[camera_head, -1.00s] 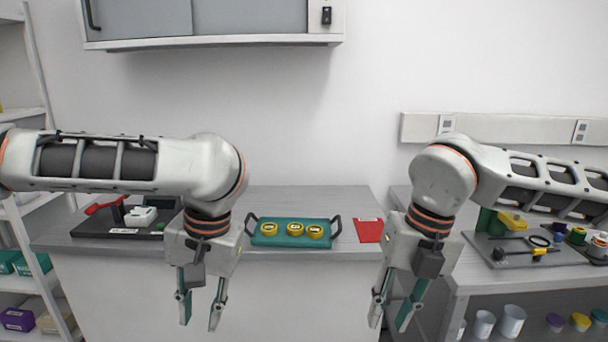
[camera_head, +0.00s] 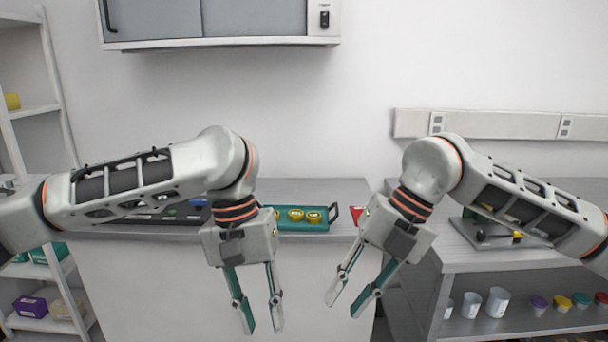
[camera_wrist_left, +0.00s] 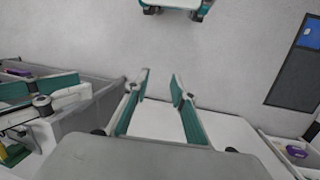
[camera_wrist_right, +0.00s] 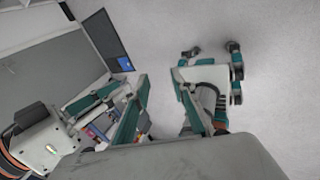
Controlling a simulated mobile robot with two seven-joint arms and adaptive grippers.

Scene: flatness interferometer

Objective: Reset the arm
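My left gripper (camera_head: 262,328) hangs pointing down in front of the counter in the head view. Its fingers are apart with nothing between them, and they also show spread and empty in the left wrist view (camera_wrist_left: 160,75). My right gripper (camera_head: 343,309) hangs to its right, tilted with its fingertips toward the left gripper. Its fingers are also apart and empty, as the right wrist view (camera_wrist_right: 160,78) shows. The two grippers are close together but do not touch. Both forearms slope across the picture and hide parts of the counters.
A green tray (camera_head: 300,225) with yellow round pieces stands on the middle counter (camera_head: 330,187), partly behind my left gripper. A shelf rack (camera_head: 52,100) stands at the left.

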